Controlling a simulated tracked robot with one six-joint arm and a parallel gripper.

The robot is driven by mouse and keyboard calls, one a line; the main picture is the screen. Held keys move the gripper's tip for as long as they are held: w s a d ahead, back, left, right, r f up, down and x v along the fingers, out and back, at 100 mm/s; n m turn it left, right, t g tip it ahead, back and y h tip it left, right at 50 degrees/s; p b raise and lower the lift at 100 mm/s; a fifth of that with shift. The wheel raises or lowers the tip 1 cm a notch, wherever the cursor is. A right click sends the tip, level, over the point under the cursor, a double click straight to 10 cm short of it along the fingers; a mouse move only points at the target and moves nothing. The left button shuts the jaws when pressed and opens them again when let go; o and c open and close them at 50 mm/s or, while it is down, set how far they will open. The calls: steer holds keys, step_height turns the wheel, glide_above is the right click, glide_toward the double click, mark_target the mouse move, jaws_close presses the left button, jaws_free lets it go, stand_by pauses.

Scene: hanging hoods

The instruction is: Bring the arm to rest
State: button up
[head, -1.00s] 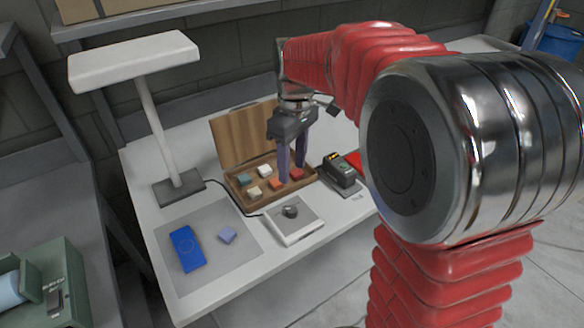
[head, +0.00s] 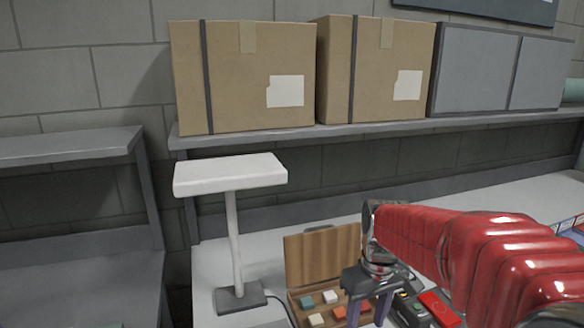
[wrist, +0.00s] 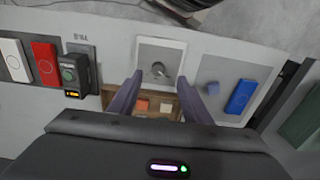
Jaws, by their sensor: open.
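My gripper (head: 370,308) hangs from my red-sleeved arm over the wooden case, with its purple fingers pointing down. In the wrist view my gripper (wrist: 166,103) has its two fingers apart with nothing held between them. The open wooden case (head: 323,258) has its lid up and holds several small coloured blocks, among them a teal block (head: 306,302) and a white block (head: 330,297). In the wrist view, part of the case (wrist: 168,88) and an orange block (wrist: 142,104) show between the fingers. The fingertips are near the case; their exact height is unclear.
A white lamp (head: 230,174) stands left of the case. Cartons (head: 250,75) sit on the shelf above.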

steer(key=s+r+m+t, duration=0.2)
steer(key=s, duration=0.6)
steer(key=s+r+m+t, duration=0.1)
steer(key=s+r+t, duration=0.2)
steer(key=s, duration=0.5)
steer(key=shift+s+r+m, duration=0.15)
steer(key=shift+s+m, duration=0.25)
steer(key=shift+c, duration=0.4)
stand_by(0.4)
